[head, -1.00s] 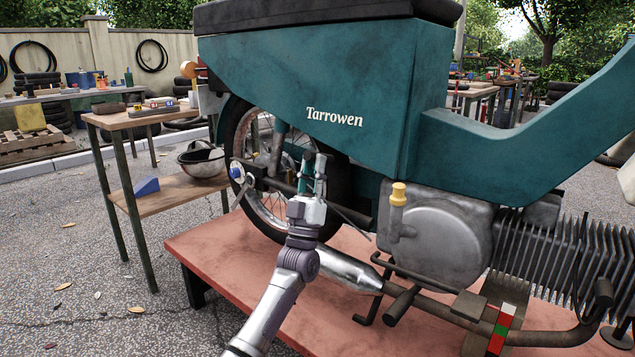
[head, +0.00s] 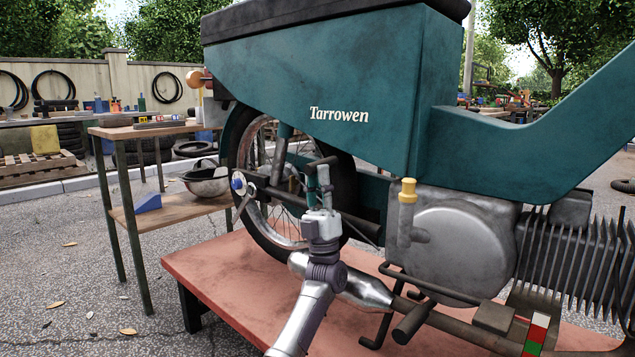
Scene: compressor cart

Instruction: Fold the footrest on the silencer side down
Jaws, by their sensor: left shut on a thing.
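The silencer (head: 362,290) is a bright metal tube low along the near side of the teal motorcycle (head: 300,85). Above it, a short dark bar (head: 322,162), which looks like the footrest on this side, stands out in front of the rear wheel (head: 252,215). My left gripper (head: 319,182) comes up from below, over the silencer, fingers pointing up. It is shut on this bar, which shows at its fingertips. The fingers hide part of the bar and its mount. My right gripper is not in view.
The motorcycle stands on a red platform (head: 215,270). A dark peg (head: 413,322) and a stand leg (head: 376,330) stick out right of my left arm.

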